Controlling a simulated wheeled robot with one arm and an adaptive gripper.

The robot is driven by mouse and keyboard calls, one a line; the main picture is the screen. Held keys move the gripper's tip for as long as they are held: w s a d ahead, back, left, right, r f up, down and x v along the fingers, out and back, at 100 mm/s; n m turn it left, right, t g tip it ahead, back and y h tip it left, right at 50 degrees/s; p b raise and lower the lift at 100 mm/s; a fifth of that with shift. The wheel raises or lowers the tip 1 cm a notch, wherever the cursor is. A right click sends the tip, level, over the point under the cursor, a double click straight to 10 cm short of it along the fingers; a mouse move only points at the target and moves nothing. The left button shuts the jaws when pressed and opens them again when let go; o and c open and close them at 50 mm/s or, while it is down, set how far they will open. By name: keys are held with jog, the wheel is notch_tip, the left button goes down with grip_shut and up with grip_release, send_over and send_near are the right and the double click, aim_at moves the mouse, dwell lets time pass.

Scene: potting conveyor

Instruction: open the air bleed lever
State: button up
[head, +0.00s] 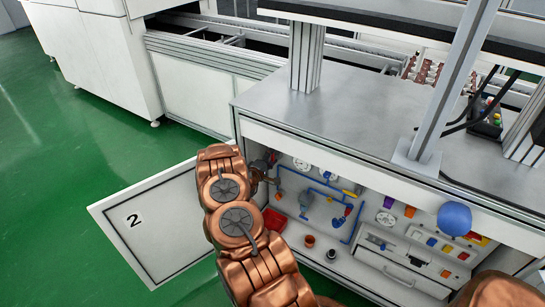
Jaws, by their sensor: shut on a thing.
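My copper arm reaches up to the left end of an open cabinet bay (320,255). My gripper (270,163) is small and dark in the head view, at the upper left of the bay's back panel. It is shut on a small fitting there, mostly hidden by the fingers and wrist. I cannot tell for sure whether this fitting is the air bleed lever. Blue pipes (325,188) with a yellow handle (351,193) and a red-and-blue fitting (348,211) run to the right of my gripper.
A cabinet door (165,228) marked 2 stands open at the left. A red bin (275,221) and small pots (309,241) sit inside the bay. Gauges (302,164) and a drawer (403,271) are on the panel. The grey worktop (290,105) is above. Green floor is clear at the left.

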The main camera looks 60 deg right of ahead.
jog(key=o, duration=1.2)
jog(key=shift+c, duration=0.2)
jog(key=shift+a, duration=0.1)
jog(key=a, duration=1.1)
jog(key=shift+s+a, duration=0.2)
jog(key=shift+a, duration=0.2)
